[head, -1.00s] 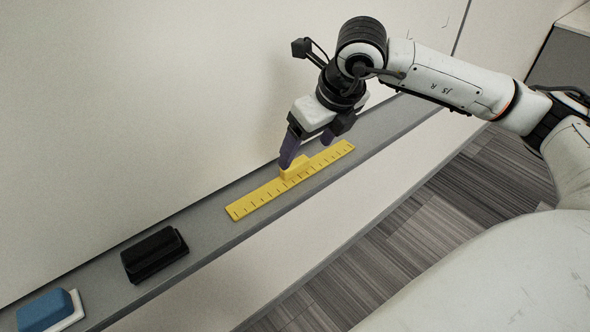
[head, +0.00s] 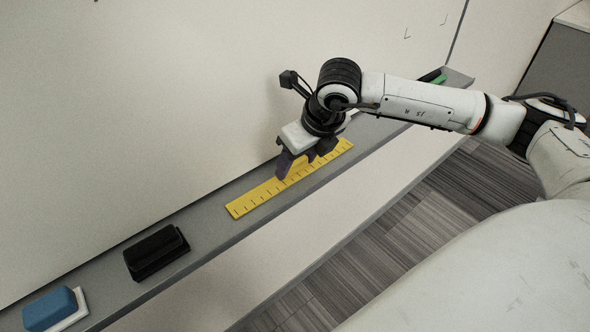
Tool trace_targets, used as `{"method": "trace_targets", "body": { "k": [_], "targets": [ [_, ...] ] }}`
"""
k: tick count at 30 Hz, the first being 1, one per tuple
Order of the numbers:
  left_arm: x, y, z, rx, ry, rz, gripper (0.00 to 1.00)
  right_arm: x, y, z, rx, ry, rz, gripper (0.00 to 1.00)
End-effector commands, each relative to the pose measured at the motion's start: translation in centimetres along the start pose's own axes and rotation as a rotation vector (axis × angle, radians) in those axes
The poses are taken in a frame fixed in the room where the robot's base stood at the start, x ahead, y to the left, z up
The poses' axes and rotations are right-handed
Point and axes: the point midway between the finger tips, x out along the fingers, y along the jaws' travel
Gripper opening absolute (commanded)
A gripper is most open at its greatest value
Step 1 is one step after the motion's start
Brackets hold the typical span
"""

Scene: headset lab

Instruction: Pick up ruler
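The yellow ruler (head: 256,197) with dark tick marks lies flat on the grey ledge, running from lower left to upper right. My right gripper (head: 302,162) is low over the middle of the ruler, pointing down. Its purple-grey fingers look apart, at the raised yellow grip of the ruler, which they now hide. I cannot see whether the fingers touch the grip. The ruler still rests on the ledge. My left gripper is not in view.
A black eraser (head: 155,251) and a blue-and-white eraser (head: 52,310) lie further left on the ledge (head: 208,226). A green item (head: 439,79) lies at its far right end, partly behind my arm. A pale wall rises directly behind the ledge.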

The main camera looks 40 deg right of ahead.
Motion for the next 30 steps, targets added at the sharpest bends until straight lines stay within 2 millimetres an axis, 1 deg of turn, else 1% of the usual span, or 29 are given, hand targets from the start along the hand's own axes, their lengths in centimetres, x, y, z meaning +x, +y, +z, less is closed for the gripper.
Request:
{"method": "trace_targets", "body": {
  "k": [1,2,8,11,14,21,24,27,30],
  "targets": [
    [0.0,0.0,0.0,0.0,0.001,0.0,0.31,0.0,0.0,0.0,0.0,-0.001,0.0,0.36],
    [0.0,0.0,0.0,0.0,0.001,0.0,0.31,0.0,0.0,0.0,0.0,-0.001,0.0,0.31],
    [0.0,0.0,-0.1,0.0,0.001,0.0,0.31,-0.1,0.0,0.1,0.0,-0.002,0.0,0.31],
    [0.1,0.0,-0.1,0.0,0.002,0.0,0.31,-0.5,0.0,0.3,0.0,-0.003,0.0,0.31],
    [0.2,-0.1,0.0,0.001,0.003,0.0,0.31,-1.8,0.0,0.9,0.0,-0.007,0.0,0.31],
    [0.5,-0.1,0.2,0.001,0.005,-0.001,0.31,-6.3,0.1,2.8,0.0,-0.007,0.0,0.31],
    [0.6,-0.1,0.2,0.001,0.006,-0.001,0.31,-7.8,0.1,3.4,0.0,-0.006,0.001,0.31],
    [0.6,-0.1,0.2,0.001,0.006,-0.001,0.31,-8.8,0.1,3.8,0.0,-0.004,0.001,0.31],
    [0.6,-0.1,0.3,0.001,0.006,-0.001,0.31,-9.2,0.0,3.9,0.0,-0.002,0.0,0.31]
  ]
}}
